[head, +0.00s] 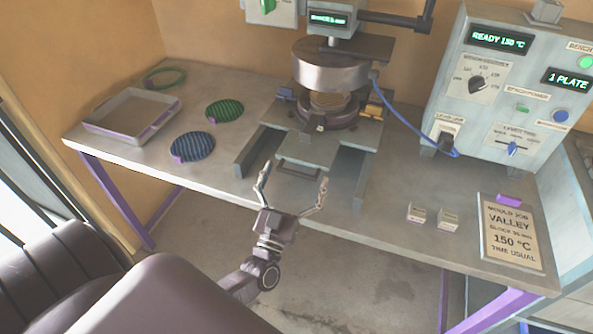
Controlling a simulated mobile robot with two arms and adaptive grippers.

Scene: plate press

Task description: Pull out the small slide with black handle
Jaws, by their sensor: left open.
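The press (325,68) stands at the back of the table, with a round metal upper part above a round lower plate. From its base a flat grey slide (305,148) reaches toward the front between two rails. A thin dark bar handle (299,171) is at the slide's front edge, near the table's front edge. My left gripper (295,174) points away from me with its two fingers spread wide and nothing between them. In the picture its fingertips lie to either side of the handle; whether they touch it I cannot tell. My right gripper is not in view.
A grey control box (505,90) stands on the right, joined to the press by a blue cable (405,120). Two small blocks (432,216) and a job card (512,235) lie front right. A tray (131,115) and blue (194,146) and green (225,110) round plates lie left.

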